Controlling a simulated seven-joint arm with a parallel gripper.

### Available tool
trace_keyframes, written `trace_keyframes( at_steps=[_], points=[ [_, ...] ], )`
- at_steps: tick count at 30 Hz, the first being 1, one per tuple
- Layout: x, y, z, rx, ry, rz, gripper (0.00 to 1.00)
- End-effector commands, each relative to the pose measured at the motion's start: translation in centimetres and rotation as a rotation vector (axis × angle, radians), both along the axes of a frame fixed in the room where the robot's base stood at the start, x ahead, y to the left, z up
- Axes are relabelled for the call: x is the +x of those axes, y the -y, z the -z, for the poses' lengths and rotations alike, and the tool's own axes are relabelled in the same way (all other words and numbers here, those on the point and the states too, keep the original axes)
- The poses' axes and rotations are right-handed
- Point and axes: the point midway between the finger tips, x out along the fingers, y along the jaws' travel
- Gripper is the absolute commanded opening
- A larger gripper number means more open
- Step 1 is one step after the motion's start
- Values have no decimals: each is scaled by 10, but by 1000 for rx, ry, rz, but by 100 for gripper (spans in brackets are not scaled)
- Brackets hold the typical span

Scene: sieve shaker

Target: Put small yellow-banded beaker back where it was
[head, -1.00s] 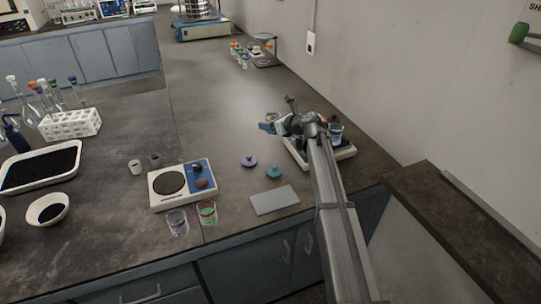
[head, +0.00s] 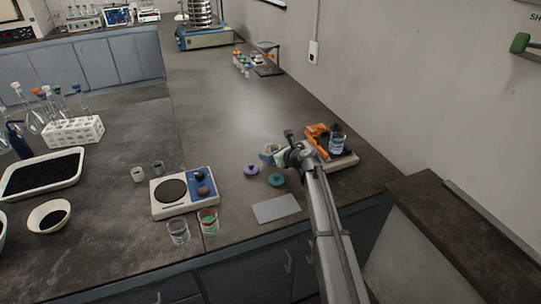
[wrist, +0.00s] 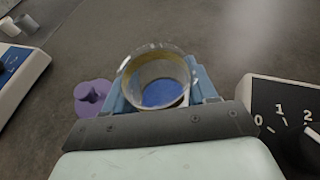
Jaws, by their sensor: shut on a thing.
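The small yellow-banded beaker (wrist: 157,78) is clear glass with a yellow band under its rim and blue showing at its bottom. In the wrist view it sits between the light blue fingers of my gripper (wrist: 160,92), which is shut on it. In the head view my gripper (head: 274,151) is over the right part of the bench, just behind the purple and teal stoppers. The beaker is small and partly hidden there. I cannot tell how high it is above the bench.
A purple stopper (head: 251,170) and a teal stopper (head: 276,180) lie close by, with a grey mat (head: 276,208) in front. A dial-fronted device (head: 345,163) carrying another beaker (head: 337,144) stands to the right. A hotplate-like device (head: 184,207) and two beakers stand left.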

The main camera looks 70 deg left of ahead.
Motion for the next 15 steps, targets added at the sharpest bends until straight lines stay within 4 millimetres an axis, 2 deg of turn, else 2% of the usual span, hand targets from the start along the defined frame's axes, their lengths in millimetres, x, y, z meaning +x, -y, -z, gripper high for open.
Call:
trace_keyframes(
  at_steps=[14, 15],
  points=[
    [0, 0, 8, 1, 0, 1, 24],
    [0, 0, 8, 1, 0, 1, 61]
  ],
)
